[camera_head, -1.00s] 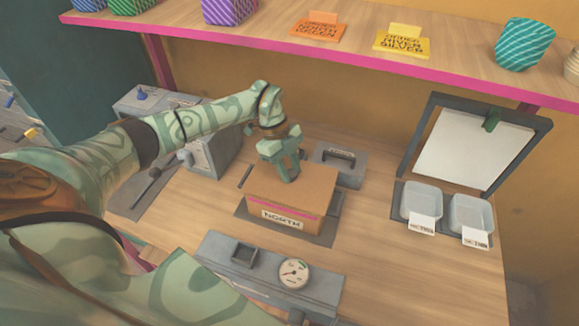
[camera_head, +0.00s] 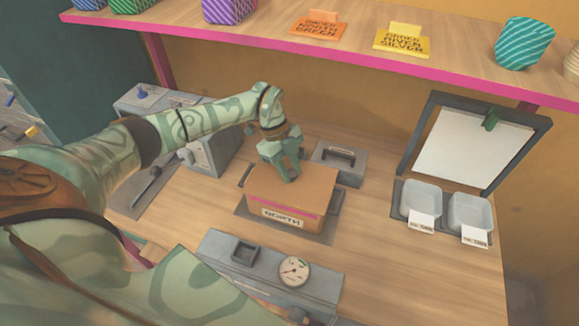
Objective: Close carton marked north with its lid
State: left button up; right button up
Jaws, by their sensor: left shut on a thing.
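The carton marked NORTH (camera_head: 252,211) stands upright on a dark mat (camera_head: 321,236) in the middle of the bench. Its front carries a white NORTH label and a pink stripe. A flat brown lid (camera_head: 315,187) lies over its top and appears level; I cannot tell whether it is fully seated. My left gripper (camera_head: 289,176) reaches down from above at the middle of the lid and is shut on it. The fingertips hide the gripped spot. My right gripper is not in view.
A grey press with a dial (camera_head: 294,271) stands in front of the carton. A grey block with a handle (camera_head: 341,160) is behind it. Two pale trays (camera_head: 421,197) and a framed white board (camera_head: 474,147) are at the right. A pink-edged shelf (camera_head: 200,35) runs above.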

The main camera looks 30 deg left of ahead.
pick_arm(q)
jog(key=o, duration=1.5)
jog(key=shift+o, duration=0.2)
notch_tip(320, 180, up, 7)
jog(key=p, duration=0.6)
jog(key=shift+p, duration=0.3)
grip_shut()
